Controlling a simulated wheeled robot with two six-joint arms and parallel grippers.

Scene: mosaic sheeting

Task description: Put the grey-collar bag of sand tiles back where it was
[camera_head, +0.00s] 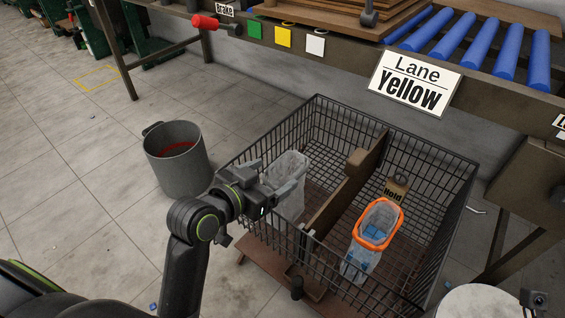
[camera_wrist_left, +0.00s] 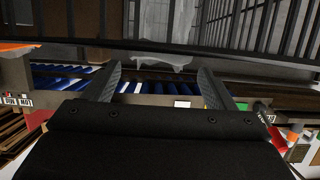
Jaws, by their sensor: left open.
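A clear bag with a pale grey collar (camera_head: 288,205) stands in the left compartment of the black wire basket (camera_head: 318,100). My left gripper (camera_head: 292,181) is open at the bag's upper part, its fingers partly covering it. I cannot tell whether they touch it. In the left wrist view the open fingers of my left gripper (camera_wrist_left: 160,80) spread apart, and a translucent bag (camera_wrist_left: 165,22) shows beyond them behind the basket's bars. An orange-collar bag (camera_head: 379,224) with blue tiles is in the right compartment. My right gripper is not in view.
A grey bucket (camera_head: 178,160) stands left of the basket. A bench with blue rollers (camera_head: 465,45) and a "Lane Yellow" sign (camera_head: 415,83) is behind.

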